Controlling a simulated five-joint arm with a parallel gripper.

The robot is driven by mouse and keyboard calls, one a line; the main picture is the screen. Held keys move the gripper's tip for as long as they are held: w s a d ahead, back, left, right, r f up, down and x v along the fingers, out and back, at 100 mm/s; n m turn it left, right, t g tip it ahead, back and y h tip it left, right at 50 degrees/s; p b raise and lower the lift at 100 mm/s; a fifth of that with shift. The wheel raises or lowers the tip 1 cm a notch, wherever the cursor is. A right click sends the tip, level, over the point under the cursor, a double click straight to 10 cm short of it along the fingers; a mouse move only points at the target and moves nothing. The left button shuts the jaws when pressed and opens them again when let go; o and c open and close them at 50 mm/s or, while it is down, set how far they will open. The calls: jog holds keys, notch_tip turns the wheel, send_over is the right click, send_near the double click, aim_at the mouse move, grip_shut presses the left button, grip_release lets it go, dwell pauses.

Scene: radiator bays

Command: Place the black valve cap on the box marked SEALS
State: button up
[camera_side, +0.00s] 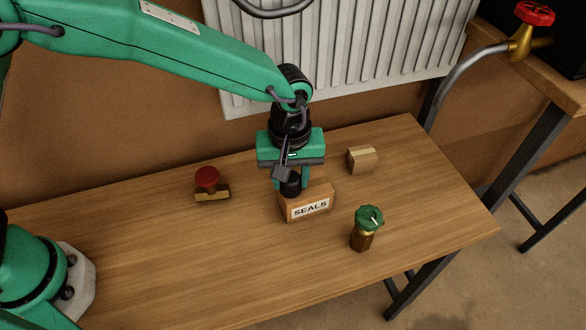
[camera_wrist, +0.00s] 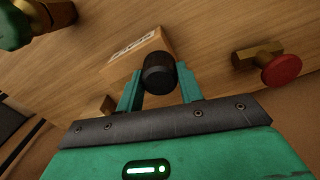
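The black valve cap (camera_side: 290,186) is a short dark cylinder between the fingers of my gripper (camera_side: 290,182). In the wrist view, the cap (camera_wrist: 160,74) sits between the two green fingertips (camera_wrist: 160,80), which appear to press on its sides. The wooden box marked SEALS (camera_side: 318,192) stands on the table with its white label facing the side camera. The cap is over the left part of the box top. I cannot tell whether it touches the box. In the wrist view, the box (camera_wrist: 134,58) shows behind the cap, partly hidden by it.
A red-topped valve (camera_side: 207,182) on a brass base stands left of the box. A small wooden block (camera_side: 361,159) lies behind right. A green-topped brass valve (camera_side: 367,222) stands front right. A white radiator (camera_side: 340,50) is behind the table. The table's front left is clear.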

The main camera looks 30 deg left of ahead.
jog(key=o, duration=0.4)
jog(key=shift+r, duration=0.15)
notch_tip(320, 180, up, 12)
dwell(0.6)
dwell(0.5)
